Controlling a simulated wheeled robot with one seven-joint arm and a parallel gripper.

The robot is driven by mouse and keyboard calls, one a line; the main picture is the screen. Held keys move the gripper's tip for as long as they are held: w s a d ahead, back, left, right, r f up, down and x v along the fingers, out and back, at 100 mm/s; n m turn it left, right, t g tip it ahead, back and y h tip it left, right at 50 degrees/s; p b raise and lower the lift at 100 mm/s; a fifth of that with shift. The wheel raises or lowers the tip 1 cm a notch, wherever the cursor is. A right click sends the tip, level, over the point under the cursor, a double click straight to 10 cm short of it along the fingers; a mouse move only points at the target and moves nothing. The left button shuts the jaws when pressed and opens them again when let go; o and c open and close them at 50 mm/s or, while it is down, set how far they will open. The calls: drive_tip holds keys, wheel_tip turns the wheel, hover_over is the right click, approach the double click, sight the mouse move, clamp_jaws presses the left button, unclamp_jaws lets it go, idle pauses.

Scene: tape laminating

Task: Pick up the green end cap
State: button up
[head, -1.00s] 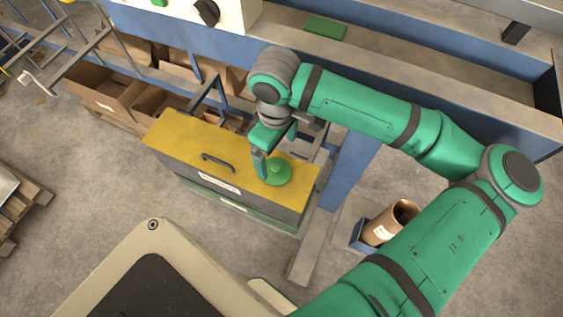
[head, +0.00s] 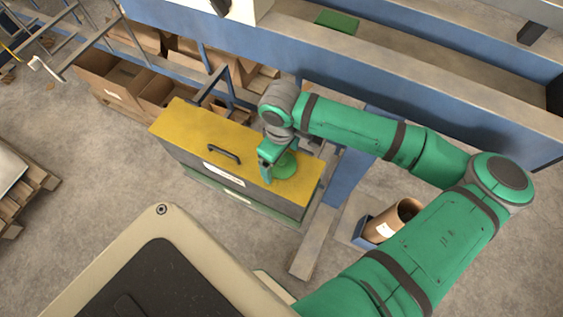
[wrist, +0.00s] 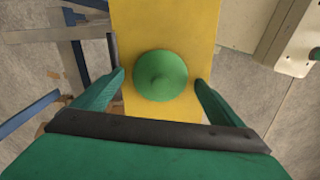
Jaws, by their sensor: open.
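The green end cap (head: 287,167) is a round disc with a small raised centre. It lies on the yellow top of a grey box (head: 186,123), near its right end. In the wrist view the cap (wrist: 160,75) sits whole and unobstructed between the fingers, a little ahead of the palm. My gripper (head: 272,172) is above the cap, and part of the cap is hidden behind it in the head view. In the wrist view my gripper (wrist: 160,78) is open, with one finger on each side of the cap and a gap on both sides. Nothing is held.
The box has a dark handle (head: 225,154) on its top. A brown cardboard tube (head: 394,221) stands in a blue holder at the right. Cardboard boxes (head: 115,82) and a blue machine frame (head: 330,55) are behind. Open floor lies at the left.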

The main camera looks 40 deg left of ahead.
drive_tip(key=shift+c, duration=0.6)
drive_tip(key=c, duration=1)
